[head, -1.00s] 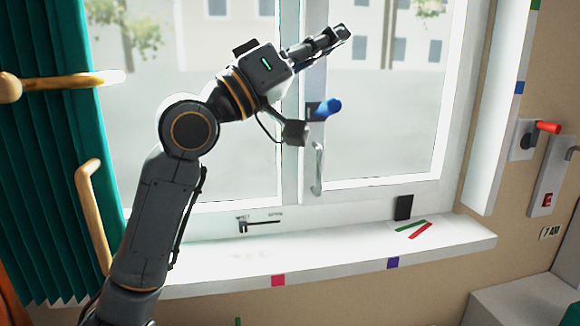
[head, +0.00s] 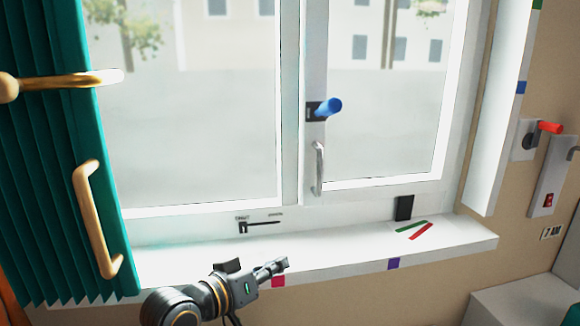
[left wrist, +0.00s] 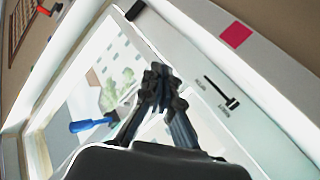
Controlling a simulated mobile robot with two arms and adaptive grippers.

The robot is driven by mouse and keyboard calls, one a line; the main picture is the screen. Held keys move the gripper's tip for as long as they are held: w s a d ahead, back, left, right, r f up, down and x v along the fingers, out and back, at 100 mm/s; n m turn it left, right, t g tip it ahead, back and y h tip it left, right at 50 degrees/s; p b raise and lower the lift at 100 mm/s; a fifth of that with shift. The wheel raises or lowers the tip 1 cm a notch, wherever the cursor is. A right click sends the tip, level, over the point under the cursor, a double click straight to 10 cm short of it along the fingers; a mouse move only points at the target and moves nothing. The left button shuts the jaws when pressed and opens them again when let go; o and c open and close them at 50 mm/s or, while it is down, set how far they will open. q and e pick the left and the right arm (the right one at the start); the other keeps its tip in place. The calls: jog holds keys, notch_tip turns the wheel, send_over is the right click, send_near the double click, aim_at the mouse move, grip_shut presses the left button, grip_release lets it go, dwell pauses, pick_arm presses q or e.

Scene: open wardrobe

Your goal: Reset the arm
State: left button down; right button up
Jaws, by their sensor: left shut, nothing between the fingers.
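My left gripper (head: 273,268) is low in the head view, in front of the white window sill near the pink square. Its fingers are shut and empty, pointing right and slightly up. The closed fingers also show in the left wrist view (left wrist: 160,85). The gripper is apart from the window (head: 303,90), its blue handle (head: 328,108) and its silver handle (head: 318,168). The left wrist view shows the blue handle (left wrist: 90,125) left of the fingers. My right gripper is in neither view.
A green curtain (head: 50,150) with wooden handles hangs at the left. The sill (head: 340,256) carries a small black block (head: 404,208) and green and red strips. A red handle (head: 550,128) and a switch panel (head: 550,175) are on the right wall. A white surface (head: 520,302) is at lower right.

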pick_arm(q)
jog(key=s+a+f+g+y, duration=0.1)
jog(key=s+a+f+y, duration=0.2)
jog(key=f, duration=0.4)
jog(key=s+a+f+g+y, duration=0.1)
jog(key=s+a+f+g, duration=0.15)
jog(key=s+f, duration=0.4)
jog(key=s+a+f+y, duration=0.2)
jog(key=s+a+f, duration=0.2)
jog(key=f, duration=0.4)
jog(key=s+a+f+g+y, duration=0.2)
jog(key=s+a+f+g, duration=0.15)
jog(key=s, duration=0.55)
jog(key=s+a+f+g+y, duration=0.2)
jog(key=s+a+f, duration=0.3)
jog(key=s, duration=0.4)
notch_tip(320, 180, down, 27)
jog(key=s, duration=0.2)
jog(key=s+a+f+g+p, duration=0.1)
jog(key=s+a+f+g, duration=0.1)
jog(key=s+f, duration=1.1)
jog(key=s, duration=0.3)
jog(key=shift+a+f, duration=0.25)
jog(key=shift+a, duration=0.15)
jog(key=shift+s, duration=0.1)
